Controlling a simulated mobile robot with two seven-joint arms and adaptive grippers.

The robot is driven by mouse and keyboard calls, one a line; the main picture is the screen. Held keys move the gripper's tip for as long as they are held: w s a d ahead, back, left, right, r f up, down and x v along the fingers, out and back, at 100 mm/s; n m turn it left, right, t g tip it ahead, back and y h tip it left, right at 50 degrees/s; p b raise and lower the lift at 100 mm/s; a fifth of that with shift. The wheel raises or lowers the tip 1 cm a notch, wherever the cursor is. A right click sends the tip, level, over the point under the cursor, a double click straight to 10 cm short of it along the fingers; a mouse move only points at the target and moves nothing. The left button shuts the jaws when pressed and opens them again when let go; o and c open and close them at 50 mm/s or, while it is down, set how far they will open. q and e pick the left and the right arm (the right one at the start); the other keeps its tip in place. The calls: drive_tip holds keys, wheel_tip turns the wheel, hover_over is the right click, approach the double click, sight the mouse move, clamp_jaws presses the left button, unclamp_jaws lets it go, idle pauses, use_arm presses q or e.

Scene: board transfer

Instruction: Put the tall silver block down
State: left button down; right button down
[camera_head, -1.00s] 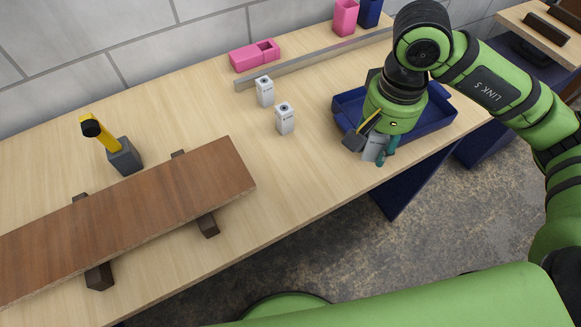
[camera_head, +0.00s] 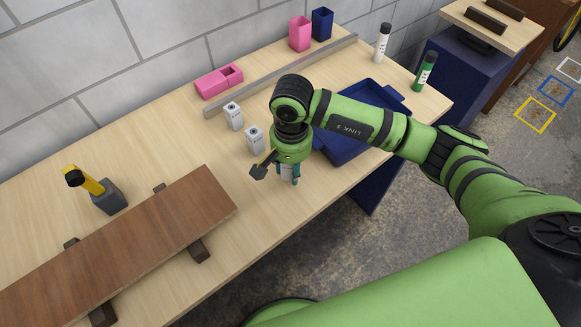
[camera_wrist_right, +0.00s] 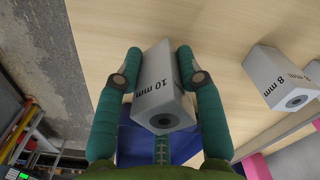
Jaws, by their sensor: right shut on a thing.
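The tall silver block (camera_wrist_right: 158,88), marked 10 mm, is between the teal fingers of my right gripper (camera_wrist_right: 158,60), which is shut on it. In the head view my right gripper (camera_head: 289,176) points down with the block (camera_head: 287,173) mostly hidden between its fingers. It is close to the table's front edge; whether the block touches the table I cannot tell. Two other silver blocks (camera_head: 233,116) (camera_head: 254,139) stand upright on the wooden table (camera_head: 140,145), just left of and behind the gripper. My left gripper is not in view.
A blue tray (camera_head: 345,150) lies right of the gripper, partly behind my arm. A grey rail (camera_head: 270,82) runs along the back. A brown board (camera_head: 130,245) on dark supports lies at the left, near a yellow-handled tool (camera_head: 88,182). Bare table lies between board and gripper.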

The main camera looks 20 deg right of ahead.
drive_tip(key=shift+f+p, duration=0.35)
drive_tip(key=shift+f, duration=0.6)
drive_tip(key=shift+f+b, duration=0.35)
drive_tip(key=c, duration=0.8)
unclamp_jaws()
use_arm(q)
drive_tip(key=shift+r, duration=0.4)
use_arm(e)
drive_tip(key=shift+r, duration=0.1)
drive_tip(key=shift+r+p, duration=0.2)
drive_tip(key=shift+p, duration=0.15)
drive_tip(key=shift+r+b, duration=0.25)
drive_tip(key=shift+b, duration=0.05)
wheel_tip(320, 180, up, 11)
drive_tip(key=b, duration=0.4)
drive_tip(key=shift+f, duration=0.2)
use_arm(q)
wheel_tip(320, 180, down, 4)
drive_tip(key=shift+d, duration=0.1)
use_arm(e)
drive_tip(key=shift+d+r, duration=0.1)
drive_tip(key=shift+r, duration=0.3)
